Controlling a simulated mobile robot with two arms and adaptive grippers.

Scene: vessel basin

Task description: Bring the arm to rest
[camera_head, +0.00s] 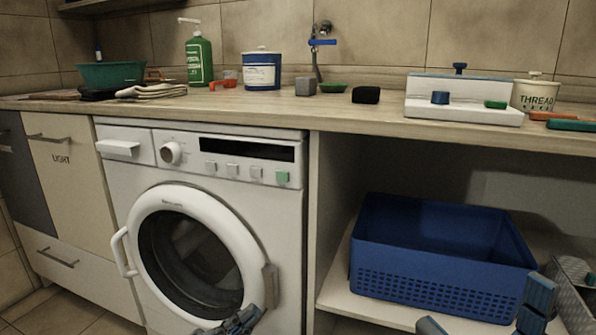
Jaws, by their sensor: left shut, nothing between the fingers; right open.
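My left gripper (238,320) shows at the bottom edge, in front of the lower right of the washing machine door. Its fingers are together with nothing between them; the rest of that arm is below the picture. My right gripper (482,316) is at the bottom right, in front of the blue basket. Its fingers are spread wide, with one at the lower edge and one farther right, and it is empty. The picture cuts off part of it.
The washing machine (130,160) has its round door (150,205) shut. A blue basket (440,285) sits on a low shelf (335,280) under the counter (330,120). A green bottle (199,60), blue-white pot (262,72), white tray (470,112) and thread jar (537,96) stand on the counter.

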